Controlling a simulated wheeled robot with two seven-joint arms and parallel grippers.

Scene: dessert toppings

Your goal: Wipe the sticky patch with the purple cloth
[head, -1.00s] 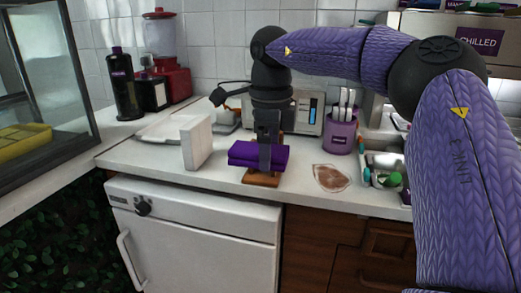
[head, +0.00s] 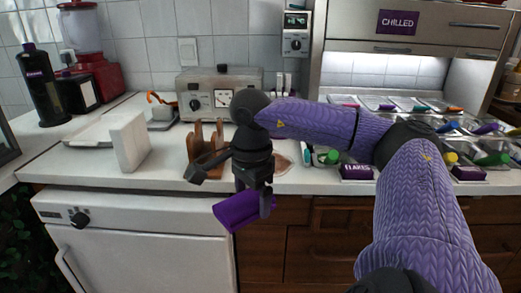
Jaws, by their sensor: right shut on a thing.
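My right gripper (head: 255,203) points down and is shut on the folded purple cloth (head: 233,211). The cloth hangs tilted in the jaws and appears in front of the counter's front edge, clear of the wooden stand (head: 204,150). The sticky patch (head: 284,160) is a brownish stain on the white counter, just right of and behind my right wrist. My arm hides part of the patch. My left gripper is not in view.
A white upright block (head: 129,143) stands left of the wooden stand. A metal appliance with dials (head: 218,92) is at the back. Topping trays (head: 400,105) and a green-capped bottle (head: 331,157) are right of the patch. The counter front (head: 175,180) is bare.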

